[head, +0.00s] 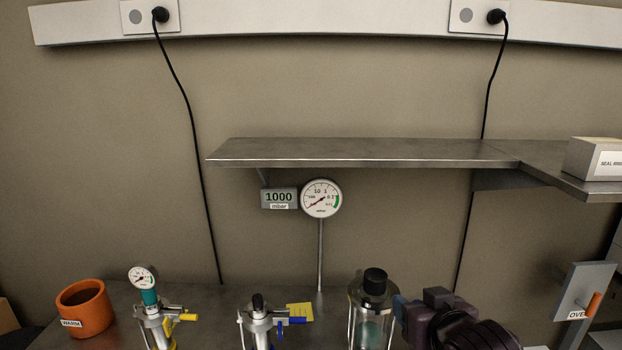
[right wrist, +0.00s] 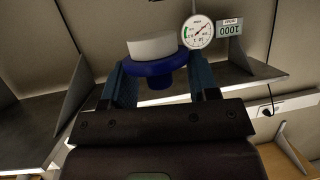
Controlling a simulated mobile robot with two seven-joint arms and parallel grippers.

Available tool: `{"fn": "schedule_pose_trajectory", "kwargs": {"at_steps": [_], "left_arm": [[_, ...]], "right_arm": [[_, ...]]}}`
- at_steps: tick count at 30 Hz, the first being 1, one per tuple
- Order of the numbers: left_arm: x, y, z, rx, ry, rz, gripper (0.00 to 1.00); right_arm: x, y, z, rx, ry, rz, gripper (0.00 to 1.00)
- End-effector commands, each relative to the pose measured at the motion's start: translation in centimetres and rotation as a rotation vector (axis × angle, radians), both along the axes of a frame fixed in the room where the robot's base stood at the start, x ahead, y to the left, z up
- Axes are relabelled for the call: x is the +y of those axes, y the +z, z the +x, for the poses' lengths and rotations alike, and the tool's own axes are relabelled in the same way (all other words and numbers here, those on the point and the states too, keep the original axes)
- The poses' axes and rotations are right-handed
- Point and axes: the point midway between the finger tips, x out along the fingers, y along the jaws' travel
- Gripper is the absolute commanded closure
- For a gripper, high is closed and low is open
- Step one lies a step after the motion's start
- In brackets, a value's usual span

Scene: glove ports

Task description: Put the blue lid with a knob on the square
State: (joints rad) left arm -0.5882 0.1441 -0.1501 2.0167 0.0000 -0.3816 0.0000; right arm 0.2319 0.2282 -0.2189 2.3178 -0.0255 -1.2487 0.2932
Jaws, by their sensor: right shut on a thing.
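The blue lid (right wrist: 150,67) shows in the right wrist view, with a round blue flange, a blue knob facing my gripper and a white round part on its far side. My right gripper (right wrist: 162,84) has its two blue fingers on either side of the lid and is shut on it. In the head view my right gripper (head: 402,307) is at the lower right, beside a glass vessel; the lid cannot be made out there. I cannot make out the square in either view. My left gripper is not in view.
A metal shelf (head: 350,152) overhangs the back.

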Motion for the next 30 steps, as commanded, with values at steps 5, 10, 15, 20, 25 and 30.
{"fn": "schedule_pose_trajectory", "kwargs": {"at_steps": [5, 10, 15, 20, 25, 30], "left_arm": [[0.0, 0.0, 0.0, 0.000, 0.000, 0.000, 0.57], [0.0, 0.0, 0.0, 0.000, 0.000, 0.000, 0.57], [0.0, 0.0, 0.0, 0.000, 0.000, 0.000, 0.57], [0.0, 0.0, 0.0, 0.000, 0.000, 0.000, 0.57], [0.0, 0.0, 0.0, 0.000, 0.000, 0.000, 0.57], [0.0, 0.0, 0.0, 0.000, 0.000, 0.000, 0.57]], "right_arm": [[-1.5, -2.7, -1.7, 0.006, -0.056, 0.001, 0.67], [-2.5, -5.3, -3.1, 0.005, -0.095, 0.000, 0.67], [-2.8, -7.3, -4.4, 0.003, -0.116, 0.000, 0.67], [-3.1, -8.3, -5.1, 0.000, -0.124, -0.002, 0.67], [-3.2, -8.6, -5.3, -0.001, -0.128, 0.002, 0.67], [-3.2, -8.6, -5.3, -0.001, -0.127, 0.004, 0.67]]}}
